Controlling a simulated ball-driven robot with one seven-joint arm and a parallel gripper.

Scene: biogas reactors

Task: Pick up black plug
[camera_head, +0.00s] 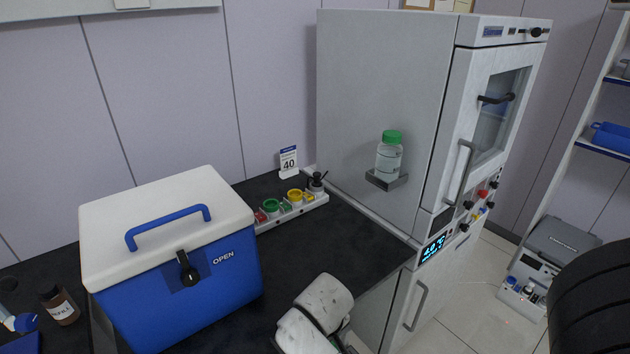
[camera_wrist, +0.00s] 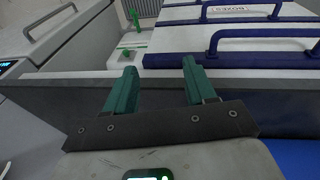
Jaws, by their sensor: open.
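A small black plug-like piece (camera_head: 317,181) stands at the right end of a pale strip (camera_head: 318,200) on the dark bench, against the wall. Red, green and yellow pieces sit along the same strip. More dark round pieces (camera_head: 468,205) show on the cabinet front near red and yellow ones; I cannot tell whether they are plugs or knobs. My gripper (camera_wrist: 160,66) shows in the wrist view with its two green fingers apart and nothing between them. No black plug can be made out in the wrist view. The head view shows part of my white arm, but not the fingers.
A blue cooler box (camera_head: 225,283) with a white lid stands on the bench at left. A grey cabinet (camera_head: 385,75) bears a green-capped bottle (camera_head: 389,155) on a side ledge. Bare dark bench (camera_head: 345,235) lies between them. Blue-handled white panels (camera_wrist: 265,60) lie beyond my fingers.

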